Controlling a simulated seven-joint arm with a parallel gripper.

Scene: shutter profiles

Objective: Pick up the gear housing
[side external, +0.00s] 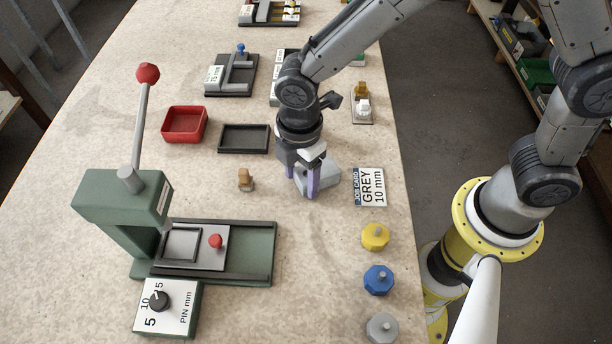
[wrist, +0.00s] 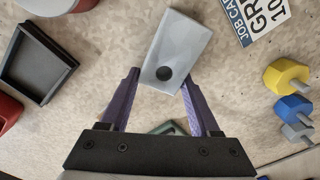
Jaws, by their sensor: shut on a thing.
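The gear housing appears to be a light grey block with a round dark hole (wrist: 175,50) in the wrist view. It lies tilted in the picture between the purple fingertips of my gripper (wrist: 160,80). In the side external view my gripper (side external: 302,182) points down, with the grey housing (side external: 327,174) partly hidden behind its fingers. The gripper is shut on the housing near the hole end. The housing is at or close to the table top; I cannot tell whether it touches.
A job card reading GREY 10 mm (side external: 370,187) lies right of the housing. A black tray (side external: 244,151), red bin (side external: 204,124) and small brown piece (side external: 246,179) lie left. A green lever press (side external: 120,200) stands front left. Yellow (side external: 375,236), blue (side external: 378,279) and grey (side external: 382,327) knobs line the right edge.

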